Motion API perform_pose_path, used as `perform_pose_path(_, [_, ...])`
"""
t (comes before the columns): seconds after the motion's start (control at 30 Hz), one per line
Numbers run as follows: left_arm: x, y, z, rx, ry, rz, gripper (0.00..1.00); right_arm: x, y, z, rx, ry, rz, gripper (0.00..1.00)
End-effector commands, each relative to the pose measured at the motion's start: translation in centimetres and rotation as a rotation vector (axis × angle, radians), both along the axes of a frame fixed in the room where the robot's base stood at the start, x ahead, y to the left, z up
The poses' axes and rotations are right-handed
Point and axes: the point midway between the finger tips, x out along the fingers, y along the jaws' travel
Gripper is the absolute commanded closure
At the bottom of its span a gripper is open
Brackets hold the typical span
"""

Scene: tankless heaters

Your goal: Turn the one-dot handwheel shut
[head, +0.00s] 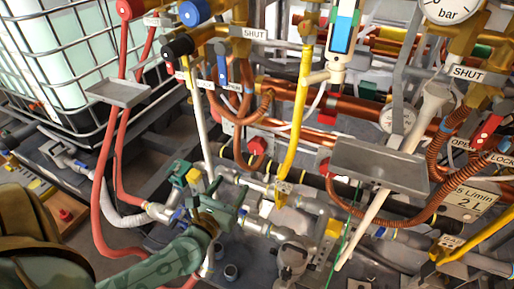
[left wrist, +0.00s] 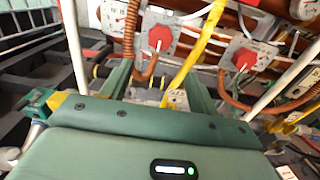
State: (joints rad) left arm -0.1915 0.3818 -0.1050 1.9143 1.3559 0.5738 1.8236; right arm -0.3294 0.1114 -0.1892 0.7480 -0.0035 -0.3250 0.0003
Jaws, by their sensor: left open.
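Two red octagonal handwheels sit on pale plates low behind the pipes. The left one (head: 257,146) also shows in the left wrist view (left wrist: 160,38), and the right one (head: 325,168) shows there too (left wrist: 245,58). The dot marks are too small to read, so I cannot tell which is the one-dot wheel. My left gripper (head: 222,193) is green, open and empty, below and in front of the left wheel, apart from it. In the left wrist view its two fingers (left wrist: 160,92) stand either side of a gap below that wheel. My right gripper is out of view.
A yellow pipe (head: 297,105) runs down between the wheels. A copper corrugated hose (head: 260,110) hangs near the left wheel. A grey tray (head: 380,167) partly covers the right side. Red hoses (head: 105,190) and a caged tank (head: 60,60) stand at left. Room is tight.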

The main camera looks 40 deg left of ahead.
Motion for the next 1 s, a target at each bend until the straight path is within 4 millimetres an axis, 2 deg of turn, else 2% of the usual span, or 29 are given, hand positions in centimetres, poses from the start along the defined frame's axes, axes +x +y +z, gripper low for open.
perform_pose_path(0.17, [2.2, 0.5, -0.1, -0.009, -0.004, 0.000, 0.39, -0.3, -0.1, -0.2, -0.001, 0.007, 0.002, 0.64])
perform_pose_path(0.6, [12.6, 3.0, -0.2, -0.003, -0.001, -0.002, 0.39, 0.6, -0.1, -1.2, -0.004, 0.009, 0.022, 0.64])
perform_pose_path(0.8, [15.1, 3.6, -0.2, -0.002, 0.001, -0.002, 0.39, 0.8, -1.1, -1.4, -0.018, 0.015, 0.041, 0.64])
perform_pose_path(1.0, [15.7, 3.8, -0.1, -0.003, 0.000, -0.003, 0.39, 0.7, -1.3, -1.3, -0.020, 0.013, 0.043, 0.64])
